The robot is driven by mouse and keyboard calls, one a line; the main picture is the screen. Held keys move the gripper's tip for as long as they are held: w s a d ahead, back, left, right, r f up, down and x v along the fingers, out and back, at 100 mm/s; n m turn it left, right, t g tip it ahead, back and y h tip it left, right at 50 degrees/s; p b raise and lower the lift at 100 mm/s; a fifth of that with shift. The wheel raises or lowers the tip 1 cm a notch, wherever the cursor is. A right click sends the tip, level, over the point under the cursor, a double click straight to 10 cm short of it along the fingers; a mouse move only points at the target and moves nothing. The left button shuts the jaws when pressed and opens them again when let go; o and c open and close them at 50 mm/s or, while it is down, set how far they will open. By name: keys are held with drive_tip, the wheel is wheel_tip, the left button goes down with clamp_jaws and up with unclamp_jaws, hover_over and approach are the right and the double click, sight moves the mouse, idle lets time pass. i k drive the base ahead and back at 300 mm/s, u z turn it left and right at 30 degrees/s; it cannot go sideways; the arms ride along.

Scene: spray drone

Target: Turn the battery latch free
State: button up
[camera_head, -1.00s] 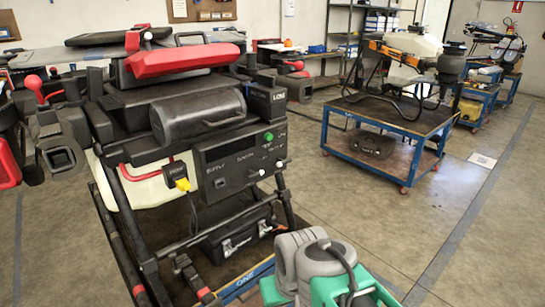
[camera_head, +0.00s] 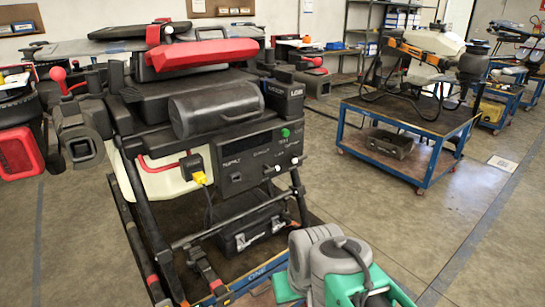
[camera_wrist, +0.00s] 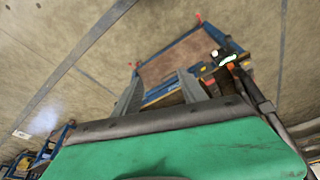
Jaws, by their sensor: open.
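The spray drone (camera_head: 150,110) stands at the left in the head view, on a blue-framed cart. A dark battery block (camera_head: 215,108) sits at its front, with a red cover (camera_head: 205,54) above it. A small red upright piece (camera_head: 154,36) shows on top; I cannot tell whether it is the battery latch. My gripper (camera_wrist: 160,86) shows in the wrist view with its two grey fingers apart and nothing between them. It points toward the floor and a blue cart, away from the drone's battery. In the head view my arm is low in front, right of the drone.
Another blue cart (camera_head: 405,165) with equipment stands at the right. The floor (camera_head: 385,235) between the carts is clear.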

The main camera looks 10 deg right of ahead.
sight(297, 158)
drive_tip(key=k, duration=0.5)
drive_tip(key=z, duration=1.2)
drive_tip(key=i, duration=1.1)
drive_tip(key=u, duration=2.55)
